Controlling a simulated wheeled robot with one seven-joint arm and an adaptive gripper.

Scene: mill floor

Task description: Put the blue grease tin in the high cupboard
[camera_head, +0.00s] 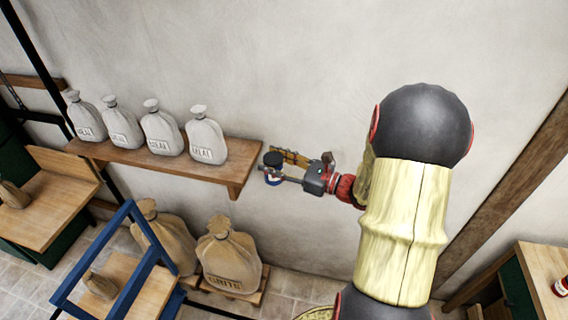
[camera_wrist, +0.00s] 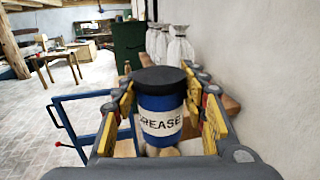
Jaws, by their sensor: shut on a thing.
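The blue grease tin (camera_wrist: 162,113) has a black lid and a white band lettered GREASE. It stands upright between the yellow finger pads in the wrist view. My gripper (camera_wrist: 165,105) is shut on the tin. In the head view the tin (camera_head: 273,174) is small at the end of my gripper (camera_head: 280,170). It is in the air just right of the wall shelf's right end. I cannot make out a high cupboard for sure in either view.
A wooden wall shelf (camera_head: 215,171) carries several meal sacks (camera_head: 160,130). Below are a large grits sack (camera_head: 230,262) and a blue metal frame (camera_head: 125,215). A green cabinet (camera_wrist: 129,45) stands beyond the shelf. Plain wall lies behind my gripper.

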